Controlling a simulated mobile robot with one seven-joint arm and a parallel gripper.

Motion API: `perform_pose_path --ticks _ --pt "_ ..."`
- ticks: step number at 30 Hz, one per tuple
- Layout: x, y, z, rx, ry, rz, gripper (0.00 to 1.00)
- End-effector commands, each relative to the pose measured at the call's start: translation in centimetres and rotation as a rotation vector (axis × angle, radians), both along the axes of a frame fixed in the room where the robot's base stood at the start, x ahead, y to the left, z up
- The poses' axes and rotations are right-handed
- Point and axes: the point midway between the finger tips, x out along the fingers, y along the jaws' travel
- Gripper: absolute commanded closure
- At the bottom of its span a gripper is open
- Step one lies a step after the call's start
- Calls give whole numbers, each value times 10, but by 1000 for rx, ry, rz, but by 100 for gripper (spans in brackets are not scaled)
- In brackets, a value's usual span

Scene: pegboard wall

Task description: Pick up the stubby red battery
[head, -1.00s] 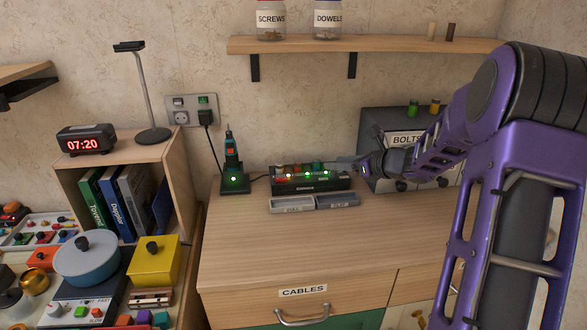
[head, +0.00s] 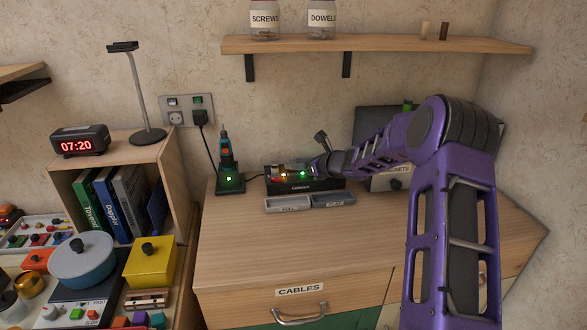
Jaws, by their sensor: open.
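A black charger (head: 303,185) with lit green lights stands at the back of the wooden worktop. Small coloured batteries stand in it. A small reddish one (head: 277,170) shows towards its left end; it is too small to tell its shape well. My gripper (head: 313,168) reaches in from the right and is over the charger's right part, with its fingers to the right of the reddish battery. It is open, and I see nothing held in it. The gripper and my arm hide the charger's right end and any batteries there.
Two grey trays, FULL (head: 288,205) and FLAT (head: 334,200), sit just in front of the charger. A screwdriver on a lit stand (head: 229,178) stands to its left. A shelf (head: 375,45) with jars hangs above. The worktop's front (head: 290,245) is clear.

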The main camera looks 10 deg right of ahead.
Motion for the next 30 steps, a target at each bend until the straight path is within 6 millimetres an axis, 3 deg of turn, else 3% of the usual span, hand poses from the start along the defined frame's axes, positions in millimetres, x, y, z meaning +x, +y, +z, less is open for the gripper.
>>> perform_pose_path --ticks 4,12,20,30 --pt "14 9 -6 0 0 1 53" --pt "16 10 -8 -1 1 -1 53" --pt "16 10 -7 -1 1 -1 98" --pt "16 10 -7 0 0 -1 100"
